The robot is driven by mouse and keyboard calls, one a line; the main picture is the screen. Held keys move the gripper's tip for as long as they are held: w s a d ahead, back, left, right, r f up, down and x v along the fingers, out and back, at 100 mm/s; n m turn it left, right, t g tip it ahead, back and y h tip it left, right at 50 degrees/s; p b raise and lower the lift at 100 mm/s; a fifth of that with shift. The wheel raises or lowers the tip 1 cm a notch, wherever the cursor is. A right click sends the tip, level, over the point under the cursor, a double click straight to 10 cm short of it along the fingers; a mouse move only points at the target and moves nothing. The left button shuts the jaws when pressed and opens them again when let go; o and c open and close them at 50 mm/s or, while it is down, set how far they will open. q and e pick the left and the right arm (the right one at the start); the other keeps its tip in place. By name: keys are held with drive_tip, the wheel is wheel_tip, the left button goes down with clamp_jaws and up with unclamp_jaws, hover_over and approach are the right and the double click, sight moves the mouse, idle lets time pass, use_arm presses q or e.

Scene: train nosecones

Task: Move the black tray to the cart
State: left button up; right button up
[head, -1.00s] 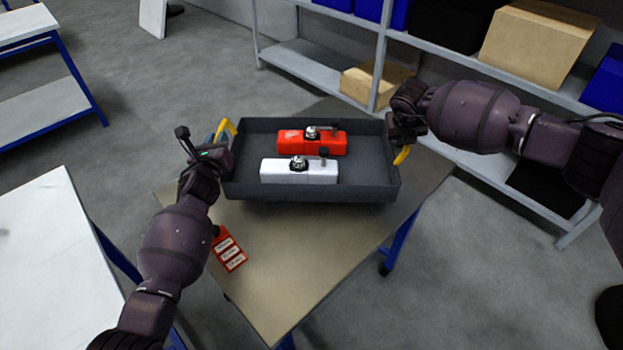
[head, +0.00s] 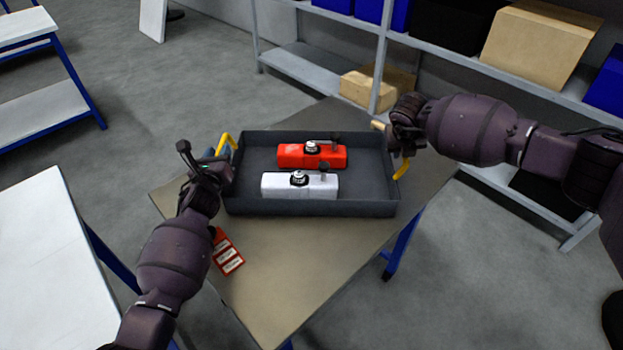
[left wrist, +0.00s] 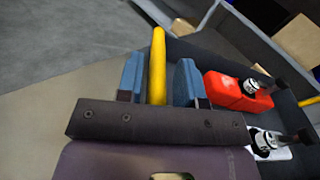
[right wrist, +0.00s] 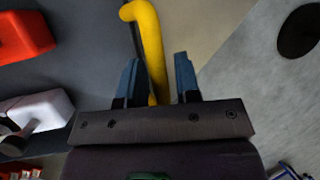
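The black tray (head: 310,209) appears to rest flat on the beige top (head: 270,270) of a blue-legged stand, which may be the cart. Inside it lie a red nosecone (head: 292,155) and a white nosecone (head: 285,187). My left gripper (head: 218,165) is at the tray's left yellow handle (head: 232,143). In the left wrist view its blue fingers (left wrist: 158,82) stand either side of the handle, with gaps. My right gripper (head: 388,135) is at the right yellow handle (head: 402,170). In the right wrist view its fingers (right wrist: 160,80) straddle the handle (right wrist: 150,35), apparently open.
A red label card (head: 227,252) lies on the beige top, left of the tray's front. A white-topped table (head: 45,260) stands at the left. Grey shelves with boxes (head: 535,45) stand behind on the right. Open floor shows at the lower right.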

use_arm(q)
drive_tip(key=shift+o, duration=0.7)
drive_tip(key=shift+r, duration=0.15)
use_arm(e)
drive_tip(key=shift+o, duration=0.8)
drive_tip(key=shift+r, duration=0.1)
use_arm(q)
drive_tip(key=s, duration=0.7)
drive_tip(key=shift+s+a, duration=0.25)
use_arm(e)
drive_tip(key=v, duration=1.2)
